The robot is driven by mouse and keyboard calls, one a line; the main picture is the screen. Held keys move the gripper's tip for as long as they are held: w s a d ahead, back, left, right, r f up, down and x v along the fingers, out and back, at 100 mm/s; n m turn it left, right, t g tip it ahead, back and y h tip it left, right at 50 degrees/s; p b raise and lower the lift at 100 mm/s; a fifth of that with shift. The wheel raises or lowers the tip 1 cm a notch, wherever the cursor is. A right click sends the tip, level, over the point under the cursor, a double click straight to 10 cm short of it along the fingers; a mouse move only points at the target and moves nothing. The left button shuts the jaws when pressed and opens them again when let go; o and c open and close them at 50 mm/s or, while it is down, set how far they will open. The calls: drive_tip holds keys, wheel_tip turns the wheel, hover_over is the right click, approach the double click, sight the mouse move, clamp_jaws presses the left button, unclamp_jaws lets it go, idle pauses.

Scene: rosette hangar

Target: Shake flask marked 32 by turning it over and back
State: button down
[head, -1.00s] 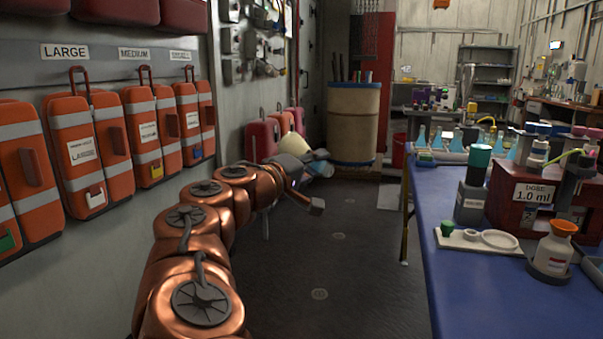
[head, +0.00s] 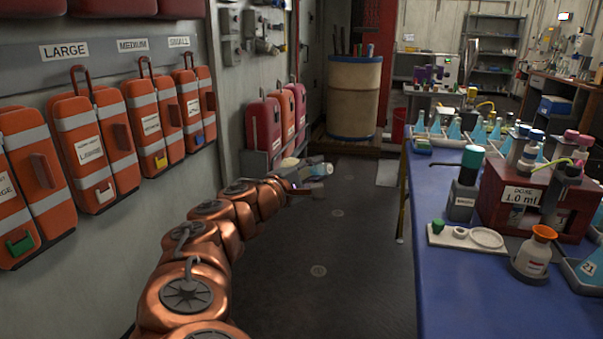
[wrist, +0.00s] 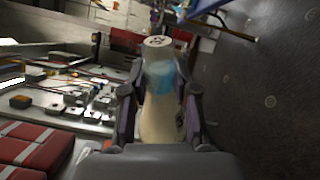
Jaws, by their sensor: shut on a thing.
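My gripper (wrist: 160,100) is shut on a flask, with one finger on each side of it. Part of the flask is hidden behind the gripper.
The blue table (head: 425,270) stands at right with several blue flasks (head: 453,131), a dosing stand (head: 520,205) and an orange-topped bottle (head: 535,250). Orange cases (head: 90,150) hang on the left wall. A barrel (head: 353,95) stands beyond. The aisle floor (head: 340,255) is clear.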

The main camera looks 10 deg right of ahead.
drive_tip(key=n+p, duration=0.4)
drive_tip(key=p, duration=0.1)
drive_tip(key=shift+r, duration=0.35)
drive_tip(key=shift+f+n+p, duration=0.3)
drive_tip(key=shift+n+p, duration=0.6)
